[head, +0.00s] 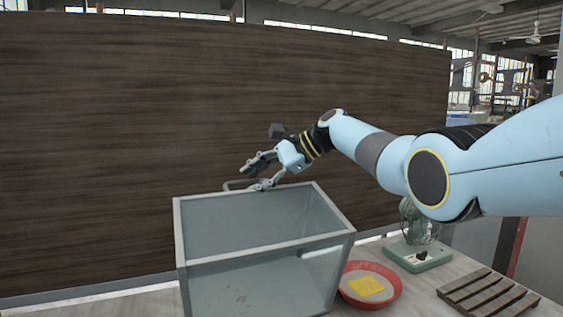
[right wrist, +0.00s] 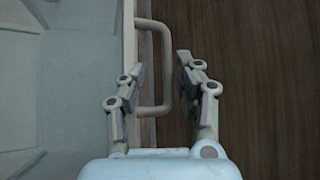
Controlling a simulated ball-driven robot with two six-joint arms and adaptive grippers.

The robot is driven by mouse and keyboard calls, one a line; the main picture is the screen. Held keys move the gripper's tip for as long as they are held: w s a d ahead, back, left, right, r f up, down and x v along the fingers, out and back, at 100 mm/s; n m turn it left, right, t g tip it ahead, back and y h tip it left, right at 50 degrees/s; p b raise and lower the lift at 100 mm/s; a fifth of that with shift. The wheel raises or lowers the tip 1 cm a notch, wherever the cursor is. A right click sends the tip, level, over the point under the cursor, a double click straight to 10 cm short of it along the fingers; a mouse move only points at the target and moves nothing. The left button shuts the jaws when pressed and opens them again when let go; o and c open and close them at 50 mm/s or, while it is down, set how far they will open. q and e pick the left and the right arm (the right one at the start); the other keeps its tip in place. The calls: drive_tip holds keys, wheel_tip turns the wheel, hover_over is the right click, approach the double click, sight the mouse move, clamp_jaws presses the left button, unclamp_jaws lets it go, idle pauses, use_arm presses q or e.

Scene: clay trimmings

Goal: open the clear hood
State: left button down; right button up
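The clear hood (head: 265,247) is a box of see-through panels in a grey frame on the table, and its edge (right wrist: 128,60) also runs along the left of the right wrist view. A grey loop handle (head: 238,184) sits at its far top edge; it also shows in the right wrist view (right wrist: 168,85). My right gripper (head: 264,172) is at the handle. In the right wrist view my gripper (right wrist: 160,72) is open, with one finger on each side of the handle's outer bar. A gap shows beside the right finger. My left gripper is out of view.
A red dish (head: 394,296) with a yellow sponge-like piece (head: 366,285) stands right of the hood. A green fan-like device (head: 418,256) is behind it, and a slatted wooden rack (head: 488,296) lies at the right. A dark wooden panel (head: 150,130) rises behind the table.

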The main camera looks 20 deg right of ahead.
drive_tip(key=v, duration=1)
drive_tip(key=shift+w, duration=0.1)
